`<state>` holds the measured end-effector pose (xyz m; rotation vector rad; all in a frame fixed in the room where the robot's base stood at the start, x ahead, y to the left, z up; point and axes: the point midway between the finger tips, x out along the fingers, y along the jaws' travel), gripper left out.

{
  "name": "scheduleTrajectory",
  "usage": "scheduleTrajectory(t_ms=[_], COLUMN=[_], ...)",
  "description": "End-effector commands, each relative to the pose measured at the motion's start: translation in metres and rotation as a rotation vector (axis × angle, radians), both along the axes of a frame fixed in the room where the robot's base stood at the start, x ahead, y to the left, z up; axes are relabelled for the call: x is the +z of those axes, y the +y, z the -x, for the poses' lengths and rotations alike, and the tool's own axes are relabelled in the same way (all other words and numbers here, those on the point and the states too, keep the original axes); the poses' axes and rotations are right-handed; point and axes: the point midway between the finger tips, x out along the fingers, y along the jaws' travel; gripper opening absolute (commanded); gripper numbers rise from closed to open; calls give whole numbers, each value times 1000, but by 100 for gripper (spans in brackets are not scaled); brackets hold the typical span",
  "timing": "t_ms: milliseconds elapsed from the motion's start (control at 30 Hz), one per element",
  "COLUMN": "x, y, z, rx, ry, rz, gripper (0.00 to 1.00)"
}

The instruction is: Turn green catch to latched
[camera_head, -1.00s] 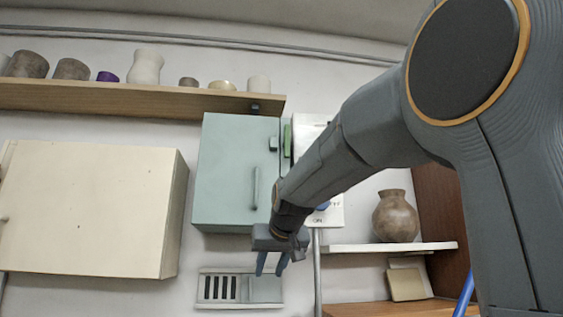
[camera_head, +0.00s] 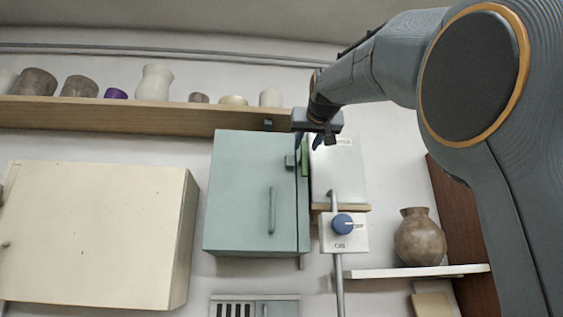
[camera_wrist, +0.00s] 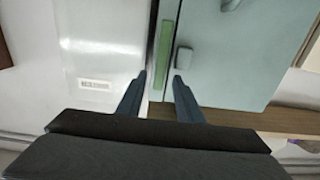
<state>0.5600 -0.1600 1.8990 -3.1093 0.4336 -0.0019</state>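The green catch (camera_head: 305,161) is an upright bar at the right edge of the pale teal cabinet (camera_head: 235,190). In the wrist view the green catch (camera_wrist: 164,52) stands along the door edge, beside a small grey-green block (camera_wrist: 183,58) on the door. My gripper (camera_head: 311,142) is at the cabinet's top right corner, fingers pointing down in the head view and partly overlapping the catch's surroundings. In the wrist view my gripper (camera_wrist: 160,78) is open and empty, with the catch's near end between the fingertips in the picture. I cannot tell whether they touch.
A white box (camera_head: 338,172) adjoins the cabinet on the right, above a blue knob (camera_head: 342,224) on a white plate. A wooden shelf (camera_head: 170,117) with pots runs at upper left. A cream cabinet (camera_head: 90,235) is at left; a brown vase (camera_head: 419,240) stands at right.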

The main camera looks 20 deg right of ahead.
Motion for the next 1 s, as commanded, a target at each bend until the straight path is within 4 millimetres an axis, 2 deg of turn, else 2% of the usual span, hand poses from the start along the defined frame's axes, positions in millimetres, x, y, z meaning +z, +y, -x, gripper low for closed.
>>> scheduleTrajectory(t_ms=[200,500,567,700,1000], x=[1,0,-1,-1,-1], y=[-6,-8,-8,-8,-8], z=[-19,-21,-21,-21,-21], rx=[-1,-3,-3,-3,-3], ry=[1,0,1,1,-4], rz=[0,0,0,0,-19], gripper=[33,33,24,1,0])
